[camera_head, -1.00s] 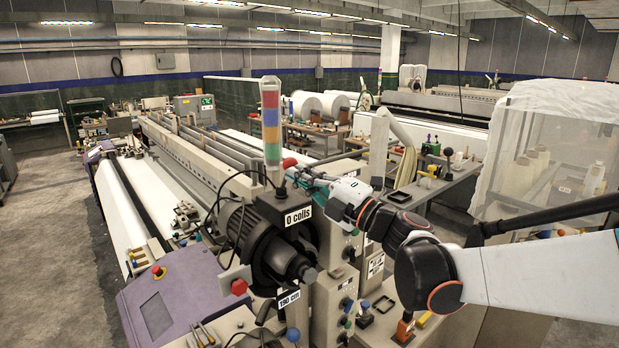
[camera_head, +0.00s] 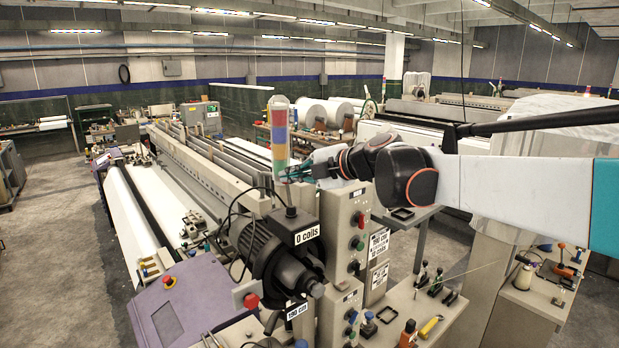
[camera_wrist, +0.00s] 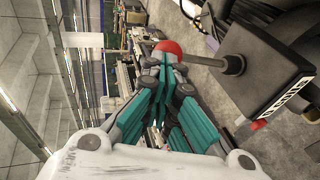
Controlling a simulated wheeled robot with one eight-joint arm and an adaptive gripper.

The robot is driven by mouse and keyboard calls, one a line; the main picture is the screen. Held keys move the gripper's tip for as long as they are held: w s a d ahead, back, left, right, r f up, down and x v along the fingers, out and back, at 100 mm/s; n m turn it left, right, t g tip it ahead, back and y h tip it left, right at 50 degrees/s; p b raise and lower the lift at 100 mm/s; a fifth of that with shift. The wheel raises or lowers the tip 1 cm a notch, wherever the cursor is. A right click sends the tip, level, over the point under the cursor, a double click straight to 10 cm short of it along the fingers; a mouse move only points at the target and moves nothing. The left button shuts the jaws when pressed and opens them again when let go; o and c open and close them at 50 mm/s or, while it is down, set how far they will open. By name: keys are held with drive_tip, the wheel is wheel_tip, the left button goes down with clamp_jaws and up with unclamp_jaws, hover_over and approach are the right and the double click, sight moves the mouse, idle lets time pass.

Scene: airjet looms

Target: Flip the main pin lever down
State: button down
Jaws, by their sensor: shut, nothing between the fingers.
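A lever with a red ball knob (camera_wrist: 168,47) on a grey rod shows in the wrist view; it looks like the main pin lever. Its rod meets a dark collar on the dark box with the "0 coils" label (camera_wrist: 287,95), which also shows in the head view (camera_head: 306,235). My gripper (camera_wrist: 166,72) has teal fingers closed together with nothing between them. The fingertips lie just short of the knob in the wrist picture; I cannot tell whether they touch it. In the head view my gripper (camera_head: 287,176) is above the box, beside the signal tower, and I cannot make out the knob.
The signal tower (camera_head: 279,135) stands close to my gripper. A motor (camera_head: 255,240) with loose black cables is below it. A control column (camera_head: 350,235) with buttons stands to the right. A bench with tools (camera_head: 425,310) is at lower right. Open floor lies at left.

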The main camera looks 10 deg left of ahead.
drive_tip(key=shift+w+a+b, duration=0.45)
drive_tip(key=shift+w+a, duration=0.6)
drive_tip(key=shift+a, duration=0.25)
drive_tip(key=shift+r, duration=0.1)
drive_tip(key=shift+r, duration=0.1)
drive_tip(key=shift+d+r, duration=0.2)
drive_tip(key=shift+d, duration=0.05)
drive_tip(key=s+d+r, duration=0.4)
drive_tip(key=d+r, duration=0.4)
drive_tip(key=d, duration=0.1)
drive_tip(key=shift+r+b, duration=0.2)
drive_tip(key=shift+b, duration=0.2)
drive_tip(key=shift+s+d, duration=0.15)
drive_tip(key=shift+d, duration=0.1)
